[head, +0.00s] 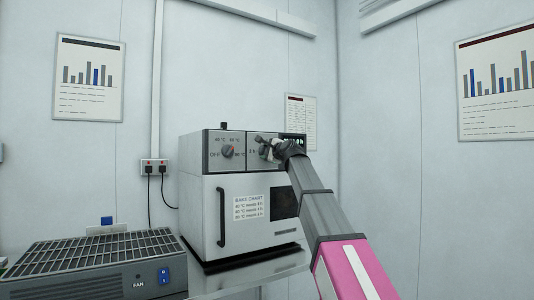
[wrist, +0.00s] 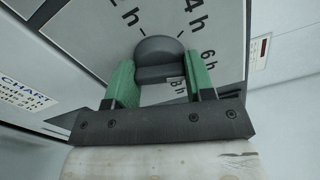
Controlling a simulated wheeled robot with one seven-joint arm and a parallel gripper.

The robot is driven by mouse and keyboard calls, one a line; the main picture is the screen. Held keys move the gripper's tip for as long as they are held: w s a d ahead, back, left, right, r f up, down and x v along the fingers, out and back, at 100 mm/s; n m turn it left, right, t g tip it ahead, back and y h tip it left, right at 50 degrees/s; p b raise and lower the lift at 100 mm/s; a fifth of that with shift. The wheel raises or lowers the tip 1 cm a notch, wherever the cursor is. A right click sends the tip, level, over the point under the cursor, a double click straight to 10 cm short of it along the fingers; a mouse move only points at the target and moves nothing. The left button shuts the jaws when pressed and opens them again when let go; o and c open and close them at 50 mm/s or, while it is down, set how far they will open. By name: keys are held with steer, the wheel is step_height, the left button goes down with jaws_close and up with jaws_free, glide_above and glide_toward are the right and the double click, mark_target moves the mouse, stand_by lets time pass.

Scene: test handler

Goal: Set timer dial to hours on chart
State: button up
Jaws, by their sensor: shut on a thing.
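The timer dial (wrist: 158,48) is a dark grey round knob on the oven's front panel, with marks 2 h, 4 h, 6 h and 8 h around it in the wrist view. My gripper (wrist: 160,80) is shut on it, one green finger on each side. I cannot make out where its pointer stands. In the head view my gripper (head: 268,148) covers most of this dial.
The white oven (head: 205,205) stands on a metal bench (head: 215,280), with a black door handle (head: 221,217) at left. A grated fan unit (head: 95,260) with a blue switch is at lower left. Posters hang on the walls. My arm crosses the oven's right front.

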steer(key=shift+n, duration=4.5)
steer(key=o, duration=0.9)
steer(key=shift+s+d, duration=0.1)
steer(key=shift+s, duration=0.05)
steer(key=v, duration=1)
steer(key=shift+s+d, duration=0.2)
steer(key=shift+s, duration=0.05)
